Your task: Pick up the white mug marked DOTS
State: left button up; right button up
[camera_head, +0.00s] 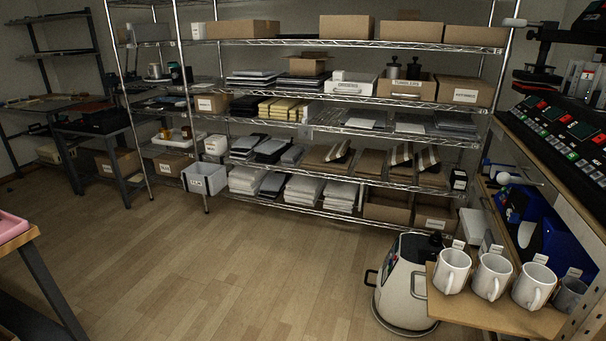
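Three white mugs stand upright in a row on a wooden board at the lower right: a left one (450,272), a middle one (489,277) and a right one (530,287). A darker, greyish mug (570,296) stands at the right end of the row. Small white cards stand behind the mugs, such as one card (541,259); their writing is too small to read. I cannot tell which mug is marked DOTS. Neither of my grippers shows in the head view.
The wooden board (470,312) juts out beside a white kettle-like machine (403,283) on the floor. A blue press (545,222) and a dark control panel (560,130) are behind and above the mugs. A loaded wire shelf (340,104) lines the back. The middle floor (230,255) is clear.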

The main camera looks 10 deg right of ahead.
aim_at(450, 276)
jog(key=z, duration=1.35)
